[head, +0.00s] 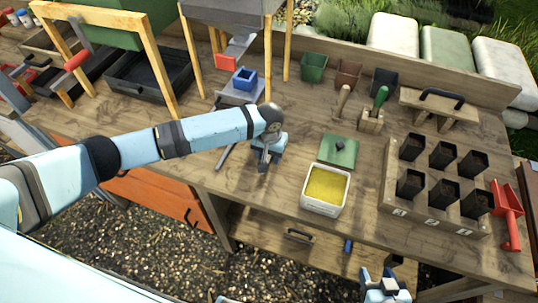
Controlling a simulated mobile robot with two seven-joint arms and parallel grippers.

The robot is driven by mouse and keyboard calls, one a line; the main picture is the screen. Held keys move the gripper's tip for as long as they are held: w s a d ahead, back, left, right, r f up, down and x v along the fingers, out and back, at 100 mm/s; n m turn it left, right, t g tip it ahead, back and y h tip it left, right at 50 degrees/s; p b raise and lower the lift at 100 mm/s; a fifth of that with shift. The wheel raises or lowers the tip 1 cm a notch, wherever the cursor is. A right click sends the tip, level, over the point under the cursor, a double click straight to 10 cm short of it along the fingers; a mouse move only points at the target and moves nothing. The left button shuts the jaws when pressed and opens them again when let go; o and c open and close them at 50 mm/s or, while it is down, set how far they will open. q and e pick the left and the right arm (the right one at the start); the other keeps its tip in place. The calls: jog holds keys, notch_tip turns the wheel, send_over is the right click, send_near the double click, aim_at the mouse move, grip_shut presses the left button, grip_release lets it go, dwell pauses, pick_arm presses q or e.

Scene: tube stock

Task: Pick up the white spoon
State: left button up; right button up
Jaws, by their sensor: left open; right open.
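I cannot make out a white spoon in the head view. My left gripper (263,164) is open and points down over the wooden bench (290,118), left of a white tub (325,205) with yellow contents. My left forearm and gripper hide part of the bench top. My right gripper (386,278) is open at the bottom edge, in front of the bench and below the tub.
A green square piece (338,150) lies behind the tub. A wooden block of dark square pots (410,185) and a red scoop (508,215) are at the right. Green- (377,105) and wood-handled (342,102) tools stand behind. A wooden frame (160,65) stands at the left.

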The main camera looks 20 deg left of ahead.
dwell(0.3)
pick_arm(q)
grip_shut()
